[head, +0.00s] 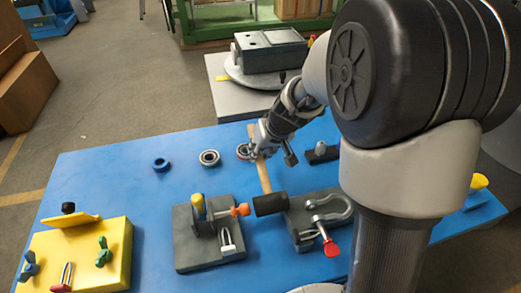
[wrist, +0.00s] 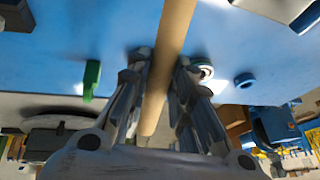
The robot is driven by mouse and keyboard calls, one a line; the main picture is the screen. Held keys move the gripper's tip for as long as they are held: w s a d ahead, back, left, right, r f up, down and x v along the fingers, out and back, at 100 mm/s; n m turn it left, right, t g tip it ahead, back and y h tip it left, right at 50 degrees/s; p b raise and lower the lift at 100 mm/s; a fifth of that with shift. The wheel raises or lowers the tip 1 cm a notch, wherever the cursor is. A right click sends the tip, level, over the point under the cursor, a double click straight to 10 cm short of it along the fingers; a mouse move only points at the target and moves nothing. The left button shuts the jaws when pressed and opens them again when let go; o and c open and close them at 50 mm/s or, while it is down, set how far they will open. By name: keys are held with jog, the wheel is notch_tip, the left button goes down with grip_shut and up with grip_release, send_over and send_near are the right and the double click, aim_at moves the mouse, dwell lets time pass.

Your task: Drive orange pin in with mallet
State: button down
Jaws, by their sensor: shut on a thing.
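My gripper (head: 258,152) is shut on the mallet's wooden handle (head: 264,177), near its far end. The handle also runs between both fingers in the wrist view (wrist: 172,30). The mallet's black head (head: 270,204) is at the near end of the handle, over the gap between two grey fixtures. The orange pin (head: 241,210) sticks out sideways from the right side of the left grey fixture (head: 190,247). The mallet head is just right of the pin's end; I cannot tell whether they touch. The mallet head is out of the wrist view.
The left fixture carries a yellow-topped pin (head: 199,203) and a silver shackle (head: 227,240). The right grey fixture (head: 305,232) holds a large shackle with a red pin (head: 328,241). A yellow fixture (head: 105,262) stands at left. Rings (head: 209,158) lie behind on the blue table (head: 120,180).

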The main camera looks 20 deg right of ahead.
jog(key=shift+a+p, duration=0.55)
jog(key=shift+a, duration=2.2)
jog(key=d+r+p, duration=0.3)
jog(key=r+p, duration=0.2)
jog(key=r, duration=0.3)
